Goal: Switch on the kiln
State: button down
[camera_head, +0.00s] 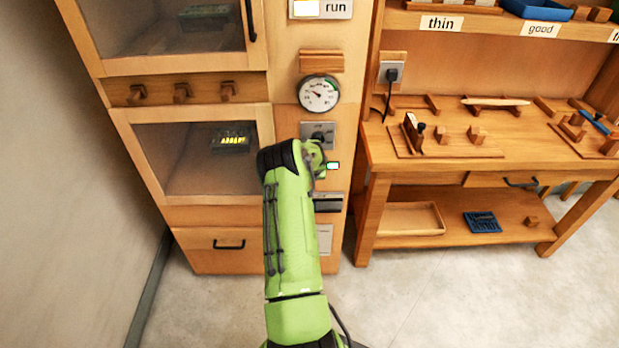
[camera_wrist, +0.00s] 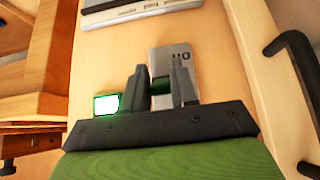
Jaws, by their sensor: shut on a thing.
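The kiln is a wooden cabinet (camera_head: 190,214) with two glazed doors and a control column on its right. A grey switch plate (camera_head: 307,129) with a dark knob sits below a round dial (camera_head: 319,93). My gripper (camera_head: 319,146) is at this plate, partly hidden by my green arm. In the wrist view my gripper (camera_wrist: 159,86) is shut on the dark switch knob (camera_wrist: 160,88), in front of the grey plate (camera_wrist: 168,58). A small indicator (camera_head: 333,166) beside it glows green-white; it also shows in the wrist view (camera_wrist: 106,104).
A panel marked "run" (camera_head: 338,6) has a lit yellow window. Yellow light shows inside the lower chamber (camera_head: 233,141). A workbench (camera_head: 385,158) with wooden pieces stands close on the right. A drawer handle (camera_head: 229,246) sticks out low left. The floor in front is clear.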

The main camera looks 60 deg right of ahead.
jog(key=shift+r+y, duration=0.1)
jog(key=shift+y, duration=0.2)
jog(key=c, duration=1)
grip_release()
jog(key=shift+w, duration=0.1)
jog(key=shift+o, duration=0.2)
jog(key=p+v, duration=0.2)
jog(key=v, duration=1.3)
jog(key=shift+a+r, duration=0.2)
jog(key=shift+r, duration=0.1)
